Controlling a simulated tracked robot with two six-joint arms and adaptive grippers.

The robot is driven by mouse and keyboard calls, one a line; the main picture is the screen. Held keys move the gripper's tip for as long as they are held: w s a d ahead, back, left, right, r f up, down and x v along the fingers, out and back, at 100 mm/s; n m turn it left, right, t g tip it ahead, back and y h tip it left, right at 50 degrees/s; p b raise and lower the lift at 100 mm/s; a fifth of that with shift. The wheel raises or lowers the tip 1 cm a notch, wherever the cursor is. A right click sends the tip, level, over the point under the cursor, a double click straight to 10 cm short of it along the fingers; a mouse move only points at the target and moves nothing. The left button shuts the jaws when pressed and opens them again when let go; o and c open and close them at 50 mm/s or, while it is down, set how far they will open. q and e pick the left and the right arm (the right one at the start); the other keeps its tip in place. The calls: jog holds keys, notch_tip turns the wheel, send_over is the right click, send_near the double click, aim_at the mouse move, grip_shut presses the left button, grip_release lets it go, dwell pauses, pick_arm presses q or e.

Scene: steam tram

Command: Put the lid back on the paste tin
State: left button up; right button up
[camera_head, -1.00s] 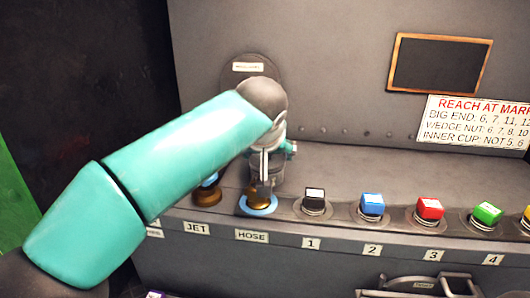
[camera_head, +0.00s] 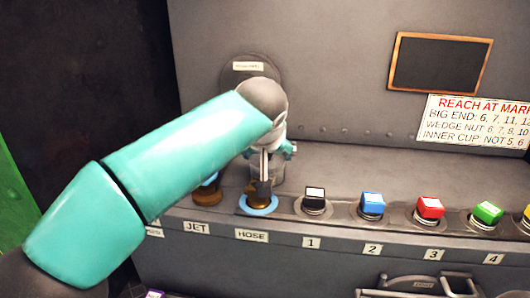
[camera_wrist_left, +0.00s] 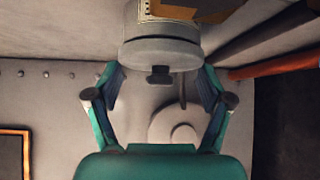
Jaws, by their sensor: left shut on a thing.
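My left gripper (camera_wrist_left: 162,88) has its two fingers closed on the sides of a grey round lid (camera_wrist_left: 160,52) with a small dark knob. Beyond the lid, a cream-marked body (camera_wrist_left: 165,10), perhaps the paste tin, shows at the top edge of the left wrist view. I cannot tell whether the lid is seated on it. In the head view my left gripper (camera_head: 265,165) is low over the grey ledge, behind the HOSE label, and partly hidden by my own arm. My right gripper is not in view.
A brass piece on a blue ring (camera_head: 258,204) stands at HOSE, and another brass piece (camera_head: 207,194) at JET. Coloured blocks, including blue (camera_head: 372,203) and red (camera_head: 430,208), line the ledge front to the right. The ledge (camera_head: 380,165) behind them is clear.

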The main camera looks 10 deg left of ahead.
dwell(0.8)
pick_arm(q)
jog(key=o, duration=0.6)
jog(key=shift+o, duration=0.2)
jog(key=shift+r+p, duration=3.35)
jog(key=shift+r, duration=0.1)
grip_shut()
